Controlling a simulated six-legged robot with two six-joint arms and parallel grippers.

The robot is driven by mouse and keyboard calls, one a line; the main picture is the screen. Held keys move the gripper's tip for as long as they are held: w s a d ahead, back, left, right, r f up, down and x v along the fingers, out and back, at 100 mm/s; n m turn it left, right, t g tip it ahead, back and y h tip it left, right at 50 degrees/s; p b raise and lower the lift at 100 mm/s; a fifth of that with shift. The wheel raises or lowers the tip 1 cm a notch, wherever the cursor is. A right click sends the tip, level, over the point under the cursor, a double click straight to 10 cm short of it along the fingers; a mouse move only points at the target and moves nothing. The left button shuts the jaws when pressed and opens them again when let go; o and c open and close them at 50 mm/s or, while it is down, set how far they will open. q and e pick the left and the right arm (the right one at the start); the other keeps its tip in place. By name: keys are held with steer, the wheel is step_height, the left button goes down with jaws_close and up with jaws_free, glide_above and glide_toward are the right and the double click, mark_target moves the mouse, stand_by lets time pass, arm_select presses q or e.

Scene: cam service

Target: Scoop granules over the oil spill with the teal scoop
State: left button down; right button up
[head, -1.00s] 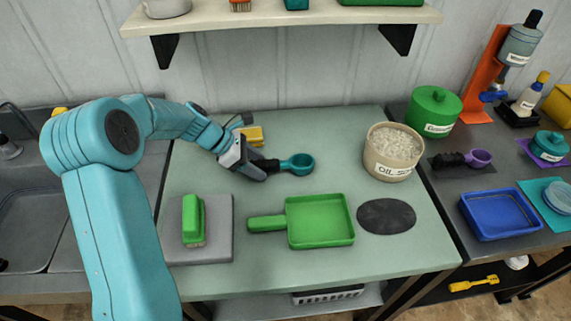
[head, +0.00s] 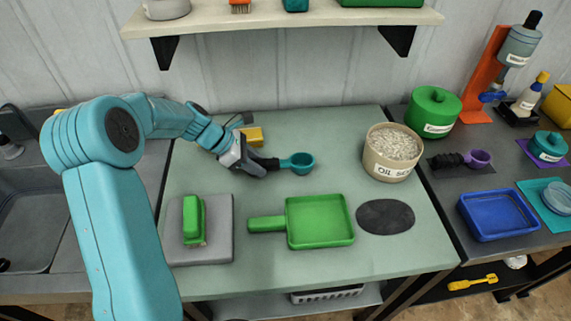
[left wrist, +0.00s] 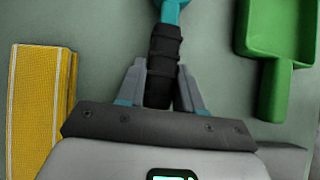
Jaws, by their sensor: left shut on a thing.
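The teal scoop (head: 301,162) has a round bowl and a black handle. My left gripper (head: 262,167) is shut on its handle, low over the green table; I cannot tell if the scoop touches it. The left wrist view shows the gripper's fingers (left wrist: 160,90) on both sides of the black handle (left wrist: 163,60), with the bowl mostly cut off at the top. The tub of pale granules (head: 393,146), labelled as oil sorbent as far as I can read, stands at the back right. The dark oil spill (head: 386,216) lies in front of it. My right gripper is not in view.
A green dustpan (head: 320,221) lies left of the spill. A green brush (head: 193,219) rests on a grey mat (head: 222,240). A yellow block (head: 254,136) lies behind the gripper. A green lidded pot (head: 434,110) and a blue tray (head: 499,214) stand on the right counter.

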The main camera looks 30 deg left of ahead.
arm_select(q)
steer(key=shift+r+p, duration=2.8)
steer(key=shift+r, duration=0.5)
